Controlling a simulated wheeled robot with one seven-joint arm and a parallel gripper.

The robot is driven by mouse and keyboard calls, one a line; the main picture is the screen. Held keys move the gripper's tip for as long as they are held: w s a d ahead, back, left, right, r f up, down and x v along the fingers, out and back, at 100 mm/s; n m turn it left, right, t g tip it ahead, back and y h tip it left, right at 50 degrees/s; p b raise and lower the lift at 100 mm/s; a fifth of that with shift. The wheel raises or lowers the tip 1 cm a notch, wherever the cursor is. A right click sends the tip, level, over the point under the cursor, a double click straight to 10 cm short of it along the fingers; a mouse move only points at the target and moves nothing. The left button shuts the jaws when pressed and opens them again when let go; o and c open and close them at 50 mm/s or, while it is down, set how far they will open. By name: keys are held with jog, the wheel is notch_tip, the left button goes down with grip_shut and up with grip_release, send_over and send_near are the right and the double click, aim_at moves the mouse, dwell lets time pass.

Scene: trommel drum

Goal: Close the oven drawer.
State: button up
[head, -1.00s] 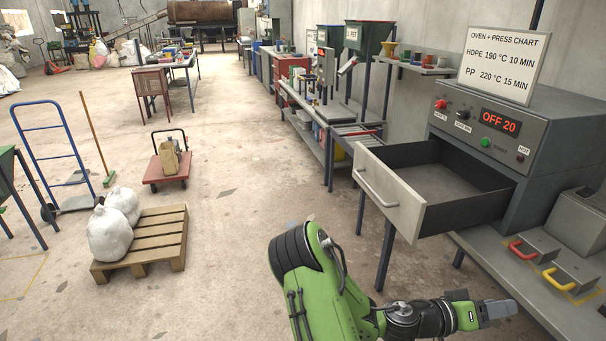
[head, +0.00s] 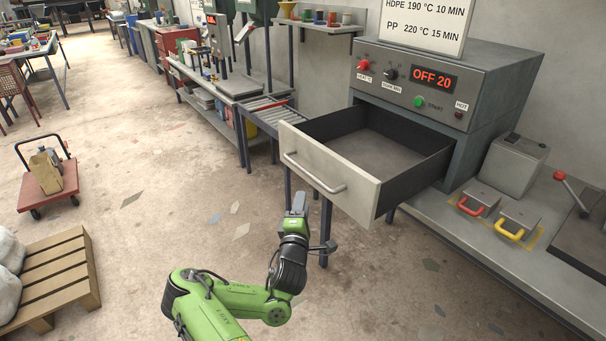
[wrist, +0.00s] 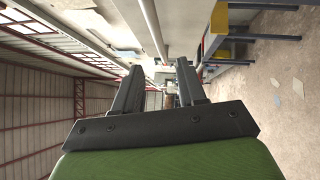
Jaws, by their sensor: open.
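The oven drawer (head: 330,186) is pulled out of the grey oven (head: 478,85), with a pale front panel, a horizontal bar handle (head: 312,172) and dark side walls. Its inside looks empty. My gripper (head: 299,198) is in front of the drawer's front panel, a little below the handle in the head view, at the end of my green arm. I cannot tell whether it touches the panel. In the wrist view my gripper (wrist: 160,80) shows two dark fingers apart with nothing between them. A pale bar, probably the handle, runs just beyond the fingers.
A bench with red-handled (head: 473,205) and yellow-handled (head: 509,232) blocks stands to the right, below the oven. A roller table (head: 268,112) stands behind the drawer. The floor to the left is open, with a pallet (head: 55,275) and a red cart (head: 47,185).

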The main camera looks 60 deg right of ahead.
aim_at(308, 172)
jog(key=p+x, duration=0.2)
jog(key=x, duration=0.3)
jog(key=p+x, duration=0.3)
jog(key=x, duration=0.3)
jog(key=shift+d+r, duration=0.25)
jog(key=shift+d, duration=0.05)
jog(key=shift+w+d+f+p, duration=0.1)
jog(key=shift+w+d+p, duration=0.1)
jog(key=shift+d+p, duration=0.15)
grip_shut()
